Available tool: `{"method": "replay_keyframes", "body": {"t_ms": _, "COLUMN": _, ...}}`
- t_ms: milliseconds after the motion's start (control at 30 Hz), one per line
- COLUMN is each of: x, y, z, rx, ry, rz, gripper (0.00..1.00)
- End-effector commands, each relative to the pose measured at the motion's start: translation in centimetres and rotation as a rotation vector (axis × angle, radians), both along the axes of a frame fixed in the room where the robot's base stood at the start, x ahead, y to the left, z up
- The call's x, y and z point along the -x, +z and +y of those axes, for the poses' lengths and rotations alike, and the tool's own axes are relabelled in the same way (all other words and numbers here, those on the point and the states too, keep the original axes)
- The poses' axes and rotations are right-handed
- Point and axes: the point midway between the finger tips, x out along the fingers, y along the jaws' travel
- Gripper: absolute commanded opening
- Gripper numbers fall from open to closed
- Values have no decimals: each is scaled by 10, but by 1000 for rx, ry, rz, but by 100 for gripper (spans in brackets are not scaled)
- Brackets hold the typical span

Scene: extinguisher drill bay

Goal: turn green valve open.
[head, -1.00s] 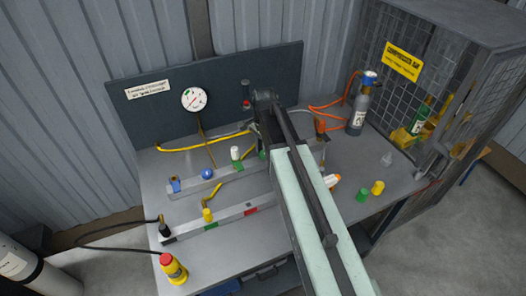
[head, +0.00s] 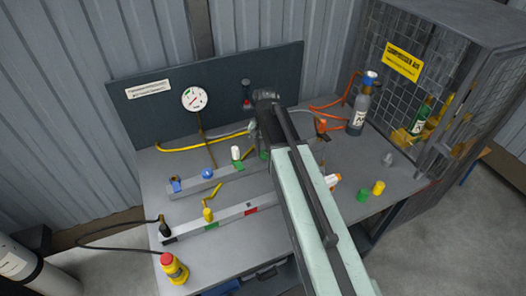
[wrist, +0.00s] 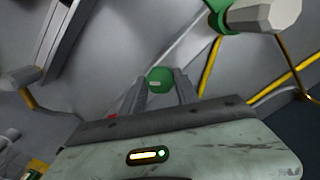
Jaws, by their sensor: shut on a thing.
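The green valve's round knob (wrist: 160,80) shows in the wrist view between the two fingers of my gripper (wrist: 161,84). The fingers are shut on it, one on each side. A small pale mark shows on the knob's face. In the head view only a bit of green (head: 264,155) shows at the edge of my arm, by the rear rail. My arm hides my fingertips and most of the valve there.
A white knob with a green collar (wrist: 226,12) is close by, also seen as a white-capped fitting (head: 236,153). A blue knob (head: 207,174) and a yellow valve (head: 208,214) stand to the left. A pressure gauge (head: 194,99) is on the back panel. Bottles (head: 357,115) stand right.

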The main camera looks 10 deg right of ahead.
Motion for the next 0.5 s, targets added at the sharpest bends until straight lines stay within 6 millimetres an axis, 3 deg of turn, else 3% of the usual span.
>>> {"method": "replay_keyframes", "body": {"t_ms": 500, "x": -3, "y": 1, "z": -2, "rx": 5, "ry": 484, "rz": -7, "gripper": 0}}
